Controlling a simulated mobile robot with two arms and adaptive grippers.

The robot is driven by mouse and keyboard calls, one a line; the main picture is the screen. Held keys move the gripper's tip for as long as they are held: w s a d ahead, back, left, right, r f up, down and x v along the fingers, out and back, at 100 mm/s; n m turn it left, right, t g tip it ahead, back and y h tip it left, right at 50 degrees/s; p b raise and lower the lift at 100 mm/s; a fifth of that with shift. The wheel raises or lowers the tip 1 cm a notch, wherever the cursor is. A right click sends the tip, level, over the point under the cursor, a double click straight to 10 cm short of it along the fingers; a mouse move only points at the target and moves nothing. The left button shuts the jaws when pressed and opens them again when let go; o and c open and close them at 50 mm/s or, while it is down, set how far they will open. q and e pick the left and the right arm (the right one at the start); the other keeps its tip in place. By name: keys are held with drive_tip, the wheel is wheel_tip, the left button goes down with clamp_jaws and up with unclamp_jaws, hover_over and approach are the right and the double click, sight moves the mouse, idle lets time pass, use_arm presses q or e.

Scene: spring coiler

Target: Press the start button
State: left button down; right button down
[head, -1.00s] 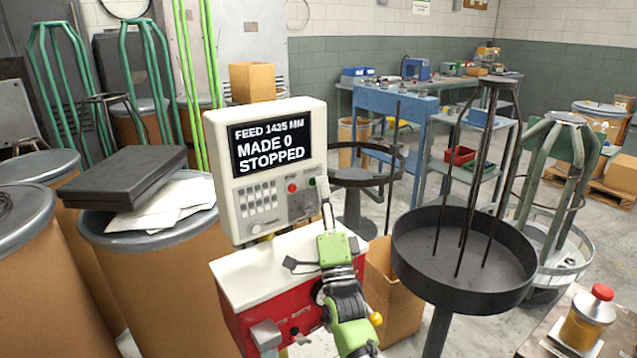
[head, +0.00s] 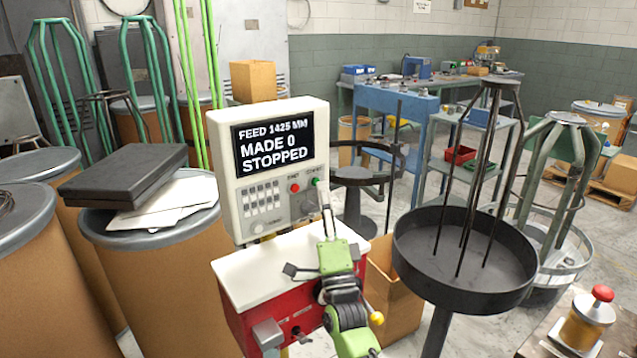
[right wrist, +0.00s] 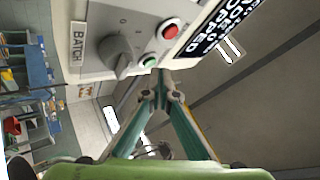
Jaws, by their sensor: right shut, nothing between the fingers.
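A white control panel (head: 222,160) stands above a red machine with a white top. Its screen (head: 272,145) reads FEED 1425 MM, MADE 0, STOPPED. Below the screen are a red button (head: 294,188) and a green button (head: 316,182); their small labels are hard to read. In the right wrist view the green button (right wrist: 149,62) lies just beyond my fingertips, with the red button (right wrist: 170,31) above it. My right gripper (head: 325,193) is shut and empty, its tips close in front of the panel below the green button. Contact cannot be told. My left gripper is not in view.
A grey BATCH knob (right wrist: 118,50) sits left of the green button in the right wrist view. A dark round tray (head: 470,265) with upright rods stands right of my arm. Cardboard drums (head: 150,270) stand at the left.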

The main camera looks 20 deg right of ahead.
drive_tip(key=s+p, duration=0.1)
drive_tip(key=s, duration=0.1)
drive_tip(key=s+d+p, duration=0.1)
drive_tip(key=s+p, duration=0.1)
drive_tip(key=shift+s+d, duration=0.15)
drive_tip(key=shift+s, duration=0.15)
idle(0.5)
